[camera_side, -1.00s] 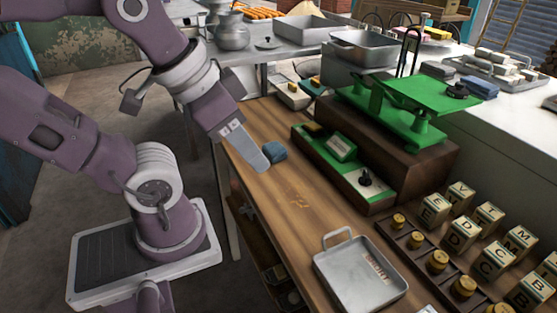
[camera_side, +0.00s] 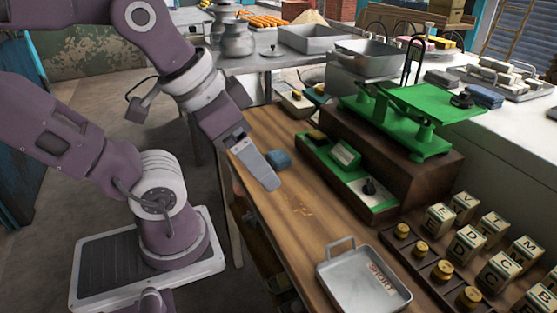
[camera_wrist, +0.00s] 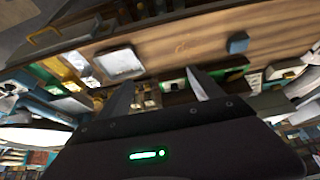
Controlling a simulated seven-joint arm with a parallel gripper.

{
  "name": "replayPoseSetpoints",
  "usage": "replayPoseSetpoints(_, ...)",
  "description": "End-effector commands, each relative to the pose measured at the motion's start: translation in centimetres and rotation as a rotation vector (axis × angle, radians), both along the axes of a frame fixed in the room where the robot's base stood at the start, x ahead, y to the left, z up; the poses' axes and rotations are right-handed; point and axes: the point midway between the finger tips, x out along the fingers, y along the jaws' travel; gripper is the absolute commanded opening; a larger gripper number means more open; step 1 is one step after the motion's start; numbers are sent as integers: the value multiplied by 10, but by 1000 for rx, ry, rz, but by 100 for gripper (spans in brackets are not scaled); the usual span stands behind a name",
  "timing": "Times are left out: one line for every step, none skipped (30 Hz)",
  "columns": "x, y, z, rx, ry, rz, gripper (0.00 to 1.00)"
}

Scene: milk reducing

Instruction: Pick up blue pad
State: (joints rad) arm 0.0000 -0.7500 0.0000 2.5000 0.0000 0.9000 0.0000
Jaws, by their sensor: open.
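The blue pad (camera_side: 278,159) is a small blue block lying on the wooden table, at its left part in the side view. It also shows in the wrist view (camera_wrist: 238,43), at the upper right, outside the space between the fingers. My gripper (camera_side: 271,186) is over the table just in front of the pad, its near finger beside the pad in the picture. I cannot tell the height of the tips. In the wrist view my gripper (camera_wrist: 160,82) has its two fingers apart with nothing held between them.
A green scale (camera_side: 412,125) on a brown base and a green tray (camera_side: 350,195) stand right of the pad. A metal tray (camera_side: 363,278) lies in front. Several letter blocks (camera_side: 467,243) and brass weights (camera_side: 421,249) are at the right. The wood between pad and metal tray is mostly clear.

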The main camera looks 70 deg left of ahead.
Motion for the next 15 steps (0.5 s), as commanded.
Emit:
replayPoseSetpoints(1,0,0,-1,2,5,75)
replayPoseSetpoints(3,2,1,-6,7,20,75)
replayPoseSetpoints(11,5,2,-19,23,63,75)
replayPoseSetpoints(19,9,3,-35,41,114,75)
replayPoseSetpoints(30,16,4,-57,64,182,75)
replayPoseSetpoints(49,28,3,-92,100,300,75)
replayPoseSetpoints(66,41,1,-122,128,402,75)
replayPoseSetpoints(82,56,-3,-153,157,513,75)
replayPoseSetpoints(103,79,-11,-195,193,665,75)
replayPoseSetpoints(116,97,-19,-224,219,776,75)
replayPoseSetpoints(129,117,-29,-252,242,885,75)
replayPoseSetpoints(141,142,-44,-284,270,1023,75)
replayPoseSetpoints(148,162,-55,-308,289,1122,75)
replayPoseSetpoints(153,179,-68,-327,306,1211,75)
replayPoseSetpoints(157,201,-84,-350,325,1318,75)
